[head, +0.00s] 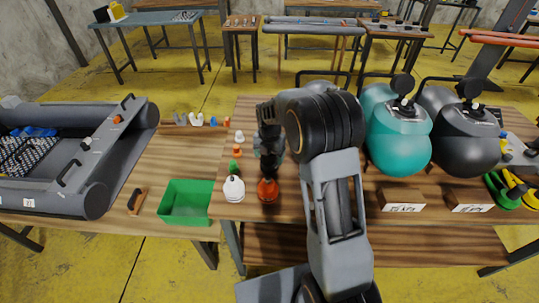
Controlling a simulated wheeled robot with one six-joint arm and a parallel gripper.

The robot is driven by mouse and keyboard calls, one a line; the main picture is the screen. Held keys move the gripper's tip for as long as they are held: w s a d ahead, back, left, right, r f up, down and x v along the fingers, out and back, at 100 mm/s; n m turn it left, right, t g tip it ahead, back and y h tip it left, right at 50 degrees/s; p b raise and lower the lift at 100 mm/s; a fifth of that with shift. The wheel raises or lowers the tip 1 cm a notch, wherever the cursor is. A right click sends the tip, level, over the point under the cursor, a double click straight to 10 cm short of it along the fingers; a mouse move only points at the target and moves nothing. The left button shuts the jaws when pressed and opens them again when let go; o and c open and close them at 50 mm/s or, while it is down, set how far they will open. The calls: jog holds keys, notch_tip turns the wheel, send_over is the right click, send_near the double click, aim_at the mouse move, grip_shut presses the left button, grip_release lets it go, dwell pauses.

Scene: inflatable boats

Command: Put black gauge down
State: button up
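My gripper (268,160) points down over the left part of the right-hand wooden table (305,205), just above or behind an orange-red bottle (268,190). Its fingers are dark and small, and I cannot tell whether they are open or shut. I cannot clearly make out a black gauge; any dark piece at the fingertips blends with the gripper. My forearm and wrist hide part of the table.
A white bottle (234,189) stands left of the orange-red one, with small orange, green and white parts behind. A green bin (186,203) and grey boat (75,160) are on the left table. Teal (398,130) and dark grey (460,130) rounded inflatables stand right.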

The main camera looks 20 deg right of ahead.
notch_tip(320, 180, up, 12)
jog(key=shift+f, duration=0.25)
jog(key=s+r+m+t, duration=0.1)
jog(key=s+m+t, duration=0.2)
jog(key=s+m, duration=2)
jog(key=shift+r+m, duration=0.2)
jog(key=shift+m, duration=2.4)
notch_tip(320, 180, up, 3)
jog(key=p, duration=0.3)
jog(key=shift+t, duration=0.3)
